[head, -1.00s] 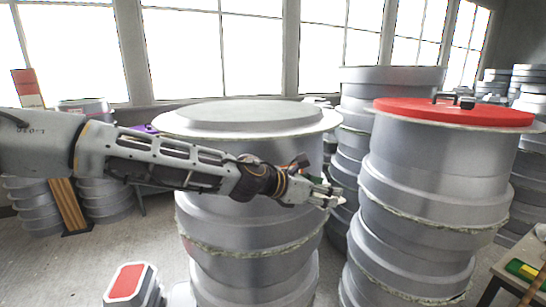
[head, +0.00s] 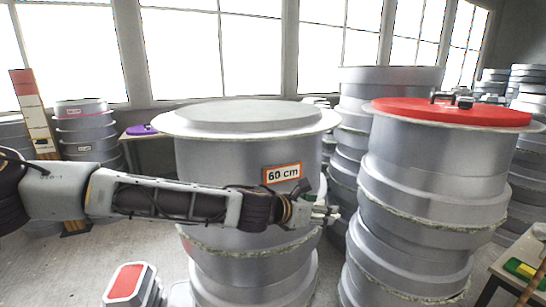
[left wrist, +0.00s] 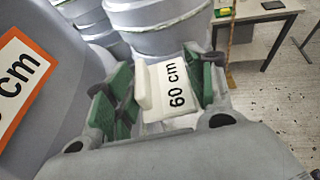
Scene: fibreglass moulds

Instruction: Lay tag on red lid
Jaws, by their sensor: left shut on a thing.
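My left gripper (head: 326,212) is in front of the right side of the near grey mould stack, left of and below the red lid (head: 452,112). The red lid lies flat on top of the right mould stack, with a dark handle on it. In the left wrist view, my left gripper (left wrist: 163,92) is shut on a white tag (left wrist: 178,84) marked "60 cm", held between green finger pads. In the head view the tag is too small to make out clearly. My right gripper is not in view.
An orange-bordered "60 cm" label (head: 283,173) is on the near mould stack (head: 235,155), which has a wide pale top. A taller grey stack (head: 392,78) stands behind the gap. A table (head: 517,262) with green and yellow items is at lower right.

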